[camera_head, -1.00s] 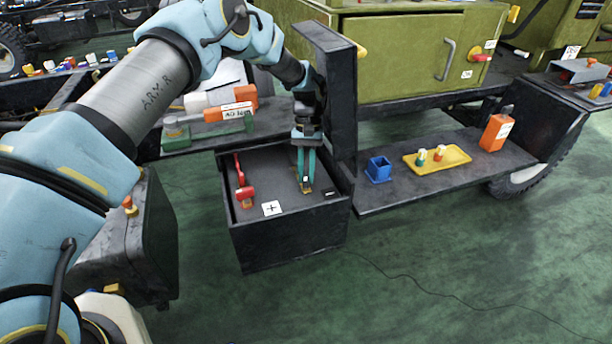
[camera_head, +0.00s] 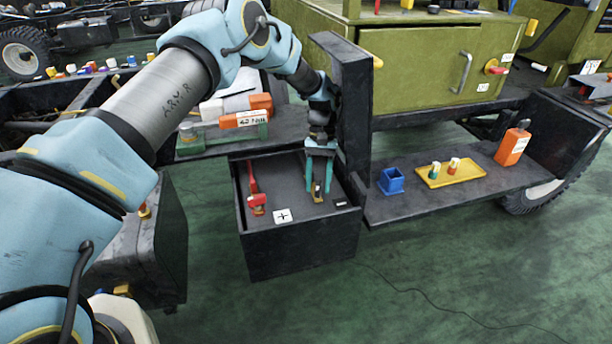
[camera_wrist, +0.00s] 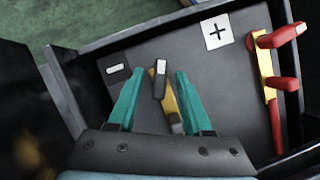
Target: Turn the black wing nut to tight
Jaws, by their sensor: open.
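The black wing nut (camera_wrist: 160,79), with a pale tip, sits on a brass-coloured clamp (camera_wrist: 179,118) in the open dark box (camera_head: 300,240). It also shows small in the head view (camera_head: 318,190). My gripper (camera_wrist: 159,78) has its teal fingers spread, one on each side of the wing nut, with gaps visible on both sides in the wrist view. In the head view my gripper (camera_head: 319,188) points down into the box. A minus label (camera_wrist: 117,70) lies left of the nut in the wrist view. Whether the nut is tight cannot be seen.
A red-handled clamp (camera_wrist: 270,75) on the other side sits by a plus label (camera_wrist: 217,32). A tall black panel (camera_head: 350,100) stands close beside my wrist. A shelf to the right holds a blue cup (camera_head: 391,181), yellow tray (camera_head: 450,173) and orange bottle (camera_head: 512,146).

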